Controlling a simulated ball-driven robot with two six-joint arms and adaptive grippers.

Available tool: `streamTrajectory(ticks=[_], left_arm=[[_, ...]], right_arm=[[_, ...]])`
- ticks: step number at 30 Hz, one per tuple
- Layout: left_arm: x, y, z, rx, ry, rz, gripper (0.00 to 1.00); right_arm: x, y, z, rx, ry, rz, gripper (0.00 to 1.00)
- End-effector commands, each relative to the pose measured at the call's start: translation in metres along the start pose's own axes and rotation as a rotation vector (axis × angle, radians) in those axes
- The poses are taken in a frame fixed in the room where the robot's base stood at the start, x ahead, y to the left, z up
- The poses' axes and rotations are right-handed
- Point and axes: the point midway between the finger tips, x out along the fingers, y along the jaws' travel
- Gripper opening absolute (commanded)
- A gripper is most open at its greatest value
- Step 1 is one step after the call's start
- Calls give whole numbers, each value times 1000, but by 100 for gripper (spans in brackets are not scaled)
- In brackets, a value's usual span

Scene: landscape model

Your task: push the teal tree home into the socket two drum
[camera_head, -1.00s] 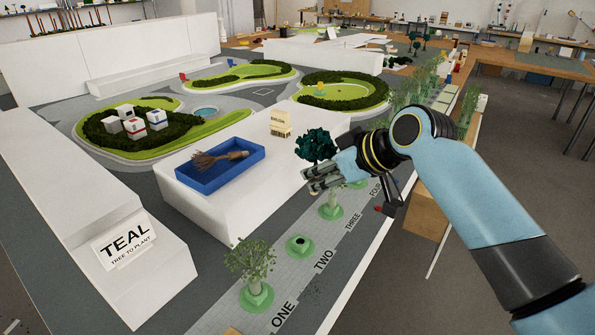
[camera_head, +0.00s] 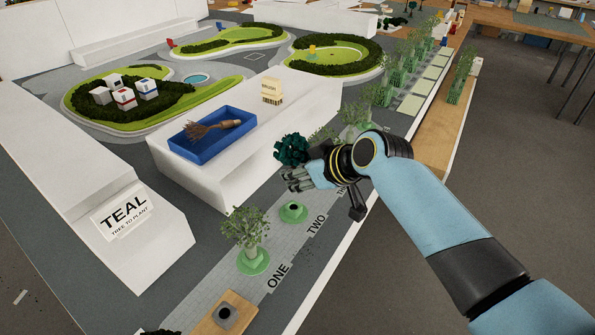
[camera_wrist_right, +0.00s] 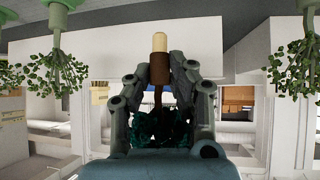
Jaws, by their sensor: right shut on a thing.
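The teal tree (camera_head: 292,149) is in my right gripper (camera_head: 303,180), above the paved strip. In the right wrist view the fingers (camera_wrist_right: 159,85) are shut on its brown trunk (camera_wrist_right: 159,70). Its pale peg (camera_wrist_right: 159,42) sticks out beyond the fingertips, and its dark teal foliage (camera_wrist_right: 160,125) sits between the fingers. The socket two drum (camera_head: 293,212) is a green drum with a dark open hole, beside the word TWO. The held tree is above and apart from it in the head view. The peg is hidden in the head view. My left gripper is not in view.
A planted tree (camera_head: 245,228) stands in drum one, in front of socket two. More planted trees (camera_head: 355,115) stand behind the gripper. A white block (camera_head: 235,160) with a blue tray (camera_head: 205,150) and brush lies left. A wooden block (camera_head: 222,314) with a square holder is at front.

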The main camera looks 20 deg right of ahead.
Motion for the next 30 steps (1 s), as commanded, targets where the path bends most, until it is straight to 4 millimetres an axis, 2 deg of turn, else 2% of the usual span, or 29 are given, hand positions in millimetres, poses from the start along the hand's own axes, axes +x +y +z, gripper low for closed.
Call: streamTrajectory(ticks=[3,11,30], left_arm=[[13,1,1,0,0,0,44],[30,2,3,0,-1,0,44],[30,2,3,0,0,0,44]], right_arm=[[10,-1,12,1,0,0,0],[25,-2,29,1,0,-1,0],[26,-1,31,0,0,-1,0]])
